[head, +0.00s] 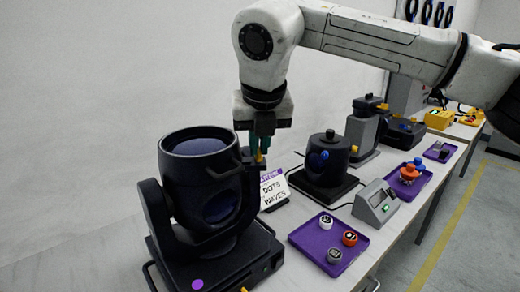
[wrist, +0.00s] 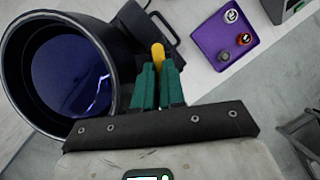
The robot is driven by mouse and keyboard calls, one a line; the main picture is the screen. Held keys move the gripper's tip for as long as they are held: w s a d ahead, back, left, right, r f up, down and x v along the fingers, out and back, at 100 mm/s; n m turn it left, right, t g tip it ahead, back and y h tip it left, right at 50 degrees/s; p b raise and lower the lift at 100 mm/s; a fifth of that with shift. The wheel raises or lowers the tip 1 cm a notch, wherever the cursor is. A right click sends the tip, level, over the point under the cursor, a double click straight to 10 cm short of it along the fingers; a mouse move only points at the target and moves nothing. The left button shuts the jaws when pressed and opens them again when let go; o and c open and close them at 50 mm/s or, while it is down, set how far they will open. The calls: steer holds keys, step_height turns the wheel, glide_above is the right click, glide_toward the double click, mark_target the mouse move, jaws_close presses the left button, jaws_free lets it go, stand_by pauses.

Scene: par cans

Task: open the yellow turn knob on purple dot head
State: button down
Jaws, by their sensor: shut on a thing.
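The purple dot head is a black stage lamp (head: 200,150) at the front left of the head view, with a purple dot (head: 197,284) on its base. Its round blue lens (wrist: 70,75) fills the left of the wrist view. The yellow turn knob (head: 259,158) shows as a small piece below my gripper (head: 262,146), behind the lamp's side. In the wrist view the yellow knob (wrist: 158,50) sticks out between the green fingertips of my gripper (wrist: 158,72). The fingers are shut on it. The knob's base is partly hidden by the fingers.
A purple tray (head: 325,243) with three small round pieces lies on the bench to the right. A sign card (head: 272,190), a second black lamp head (head: 325,160) and a grey box (head: 376,204) stand near. Another purple tray (head: 410,180) is further back.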

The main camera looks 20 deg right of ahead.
steer(key=shift+f+m, duration=0.1)
steer(key=shift+m, duration=0.4)
steer(key=c, duration=1.2)
jaws_free()
steer(key=v, duration=1)
steer(key=shift+s+a+r, duration=0.1)
steer(key=shift+a+r, duration=0.15)
steer(key=shift+r, duration=0.15)
